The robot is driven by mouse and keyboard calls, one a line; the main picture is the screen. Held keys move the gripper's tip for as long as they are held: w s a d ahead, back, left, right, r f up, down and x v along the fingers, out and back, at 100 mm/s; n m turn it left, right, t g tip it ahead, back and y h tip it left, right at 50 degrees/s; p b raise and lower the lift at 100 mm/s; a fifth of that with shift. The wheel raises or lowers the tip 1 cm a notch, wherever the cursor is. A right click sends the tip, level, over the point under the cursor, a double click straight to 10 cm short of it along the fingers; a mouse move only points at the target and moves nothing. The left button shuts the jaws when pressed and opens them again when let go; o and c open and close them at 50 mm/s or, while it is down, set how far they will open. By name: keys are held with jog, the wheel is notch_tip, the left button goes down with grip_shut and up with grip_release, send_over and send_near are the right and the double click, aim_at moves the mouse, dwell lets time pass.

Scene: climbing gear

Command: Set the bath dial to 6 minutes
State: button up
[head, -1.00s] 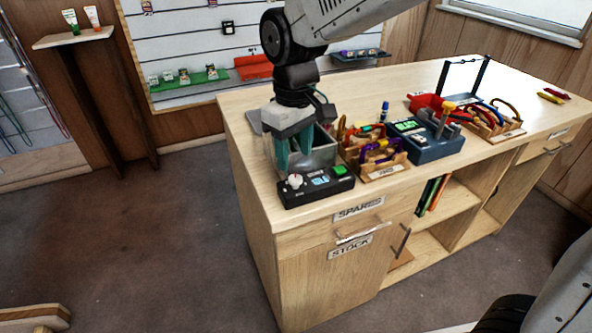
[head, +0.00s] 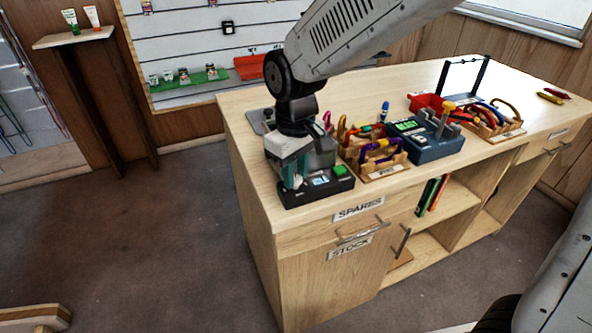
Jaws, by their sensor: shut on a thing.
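The bath's black control box (head: 318,193) sits at the near left corner of the wooden counter. It carries a small lit display (head: 320,181) and a green button (head: 340,170). The white dial (head: 294,182) is on the box's left part, mostly hidden by my gripper (head: 291,180). My gripper points down with its teal fingers shut on the dial. The dial's pointer and markings are too small and covered to read. The grey metal bath (head: 322,155) stands behind the box, partly hidden by my gripper and arm.
Wooden racks of carabiners (head: 380,160) stand just right of the box. A blue-grey device (head: 430,140) and a red bin (head: 425,102) stand farther right. The counter's front edge (head: 300,223) is close to the box. Some bare counter lies at the back.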

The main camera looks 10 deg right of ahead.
aim_at(296, 178)
jog(key=shift+m, duration=0.8)
jog(key=o, duration=1)
jog(key=shift+r, duration=0.1)
notch_tip(296, 178, up, 8)
jog(key=shift+f, duration=0.15)
